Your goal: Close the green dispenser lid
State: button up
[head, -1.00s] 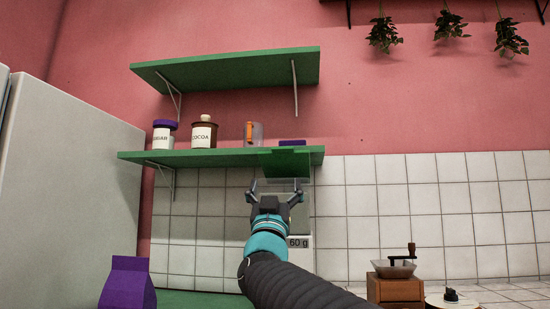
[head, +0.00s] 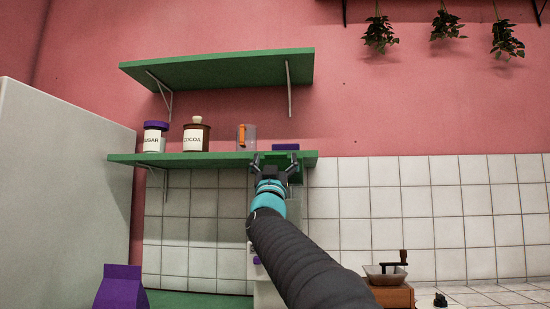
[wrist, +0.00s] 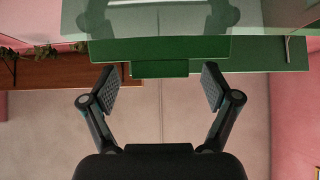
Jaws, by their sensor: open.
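The green dispenser lid (wrist: 160,50) is a flat panel with a small tab in the wrist view, straight ahead of my gripper. The lid looks raised, and a see-through panel lies across it at the top. In the head view my gripper (head: 275,163) is at the height of the lower shelf and covers much of the lid. The pale dispenser body (head: 268,292) is below it, partly behind my arm. My gripper (wrist: 164,86) is open and empty, its fingers spread to either side of the tab. Whether it touches the lid is unclear.
The green lower shelf (head: 222,160) bears a sugar jar (head: 154,140), a cocoa jar (head: 194,139) and a clear container with an orange handle (head: 246,138). An upper shelf (head: 218,69) hangs above. A coffee grinder (head: 390,294) stands at lower right, a purple bag (head: 121,290) at lower left.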

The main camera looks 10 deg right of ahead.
grip_shut()
jog(key=f+b, duration=0.4)
jog(key=f, duration=0.1)
jog(key=shift+s+a+f+b, duration=0.1)
jog(key=shift+s+a+b, duration=0.05)
jog(key=shift+s+b, duration=0.15)
grip_release()
jog(key=shift+w, duration=0.15)
